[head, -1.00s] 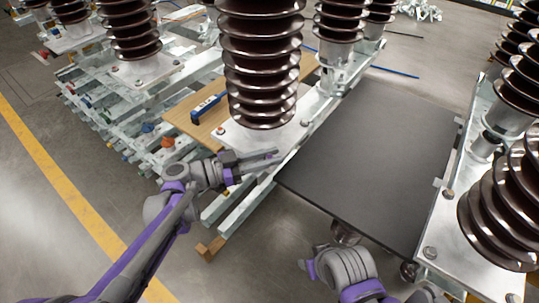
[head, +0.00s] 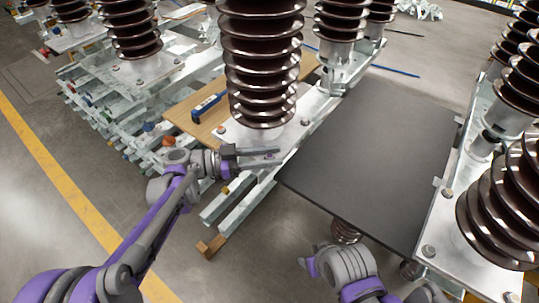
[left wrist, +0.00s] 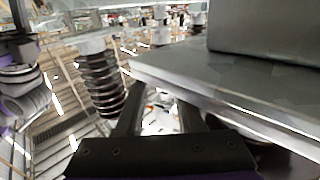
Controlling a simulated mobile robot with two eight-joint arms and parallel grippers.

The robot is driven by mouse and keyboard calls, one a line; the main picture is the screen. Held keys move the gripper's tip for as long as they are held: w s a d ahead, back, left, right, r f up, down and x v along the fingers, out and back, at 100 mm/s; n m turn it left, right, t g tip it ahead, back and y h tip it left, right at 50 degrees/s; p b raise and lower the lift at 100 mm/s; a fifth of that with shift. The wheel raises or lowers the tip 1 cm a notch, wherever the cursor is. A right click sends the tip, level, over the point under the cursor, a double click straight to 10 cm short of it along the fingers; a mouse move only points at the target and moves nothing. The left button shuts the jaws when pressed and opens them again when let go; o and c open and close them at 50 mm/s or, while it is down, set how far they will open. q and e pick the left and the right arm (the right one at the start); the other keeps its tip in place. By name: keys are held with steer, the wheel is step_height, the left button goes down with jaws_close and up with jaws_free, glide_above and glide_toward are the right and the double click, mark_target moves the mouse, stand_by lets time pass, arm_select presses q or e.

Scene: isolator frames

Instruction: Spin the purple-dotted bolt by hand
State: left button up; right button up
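My left gripper (head: 277,155) reaches in from the left to the front edge of the metal base plate (head: 231,137) under the central brown ribbed insulator (head: 262,65). Its two dark fingers are apart in the left wrist view (left wrist: 160,115), with nothing seen held between them. Bolt heads show on the base plate, one at its left corner (head: 221,130) and one at its right side (head: 305,122). I cannot make out a purple dot on any bolt; the fingers cover part of the plate's front corner. My right arm shows at the bottom, but its gripper is not seen.
A dark flat panel (head: 375,150) lies right of the insulator. Another plate with insulators (head: 505,205) stands at the far right. A blue level-like tool (head: 208,107) lies on a wooden board (head: 185,121) behind my left gripper. Open floor (head: 60,215) lies to the left.

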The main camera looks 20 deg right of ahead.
arm_select(q)
steer(key=shift+o, duration=1.1)
steer(key=shift+a, duration=0.1)
steer(key=w+a+p, duration=0.1)
steer(key=a, duration=0.9)
steer(key=shift+w+a, duration=0.15)
steer(key=shift+a, duration=0.15)
